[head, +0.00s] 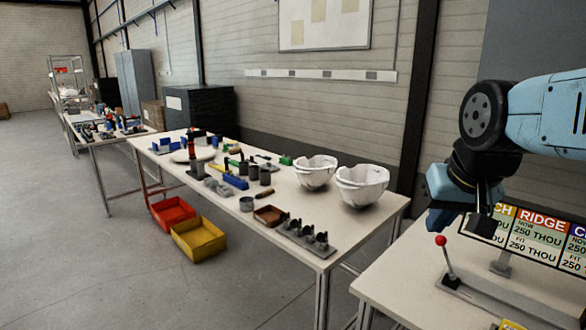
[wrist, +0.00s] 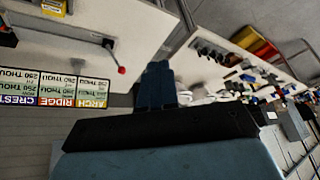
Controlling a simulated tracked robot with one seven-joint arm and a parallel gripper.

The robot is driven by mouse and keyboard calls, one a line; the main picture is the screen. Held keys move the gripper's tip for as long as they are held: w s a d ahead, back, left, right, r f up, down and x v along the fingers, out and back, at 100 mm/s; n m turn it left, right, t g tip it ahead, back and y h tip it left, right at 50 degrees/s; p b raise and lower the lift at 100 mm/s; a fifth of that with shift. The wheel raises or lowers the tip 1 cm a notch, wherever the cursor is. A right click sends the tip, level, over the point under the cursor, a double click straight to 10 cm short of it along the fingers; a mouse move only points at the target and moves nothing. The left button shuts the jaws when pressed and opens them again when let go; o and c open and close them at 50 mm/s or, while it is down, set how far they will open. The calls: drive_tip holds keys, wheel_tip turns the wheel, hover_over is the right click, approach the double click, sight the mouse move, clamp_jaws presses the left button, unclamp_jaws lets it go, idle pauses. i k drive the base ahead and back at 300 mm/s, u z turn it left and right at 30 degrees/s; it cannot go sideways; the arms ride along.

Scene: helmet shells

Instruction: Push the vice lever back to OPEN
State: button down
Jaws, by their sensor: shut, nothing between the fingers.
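The vice lever (head: 447,263) is a thin metal rod with a red ball knob (head: 441,240). It rises from a dark pivot on a grey base (head: 490,301) on the near right table and leans slightly left in the head view. In the wrist view the lever's red knob (wrist: 122,70) shows left of my fingertips. My gripper (head: 439,222) is shut and empty, pointing down just above the knob in the head view. A gap shows between them in both views. My gripper's dark blue fingers (wrist: 158,66) are together in the wrist view.
A sign board (head: 535,240) with RIDGE text stands behind the lever. Yellow labelled items show at the lower edge (head: 510,325). A second table (head: 300,225) at left holds white helmet shells (head: 362,183) and several tools. Red and yellow bins (head: 199,240) are below it.

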sight(441, 240)
drive_tip(key=k, duration=1.35)
drive_tip(key=u, duration=0.6)
drive_tip(key=i, duration=1.7)
drive_tip(key=z, duration=0.45)
